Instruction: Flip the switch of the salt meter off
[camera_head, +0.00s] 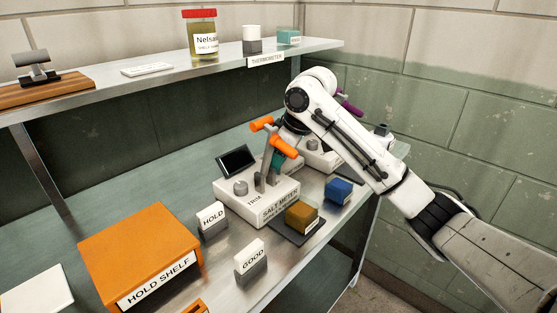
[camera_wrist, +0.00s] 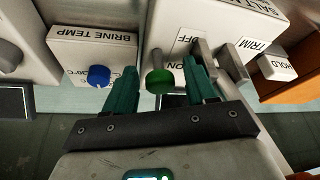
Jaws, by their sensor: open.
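The salt meter (camera_head: 230,197) is a white box on the bench in the head view, with a dark screen behind it. In the wrist view its white top (camera_wrist: 218,18) carries OFF and ON labels. A green-tipped switch (camera_wrist: 160,80) stands beside the ON label, angled toward my gripper. My gripper (camera_wrist: 163,82) is open, with one teal finger on each side of the switch tip. Whether either finger touches it I cannot tell. In the head view my arm reaches over from the right and hides much of the gripper and the switch.
Grey upright posts (camera_wrist: 214,62) stand close to my right finger. A white BRINE TEMP box (camera_wrist: 95,48) with a blue knob (camera_wrist: 98,75) is at left. An orange HOLD SHELF (camera_head: 138,240), HOLD and GOOD signs, and brown and blue blocks (camera_head: 339,190) surround the meter. A shelf hangs above.

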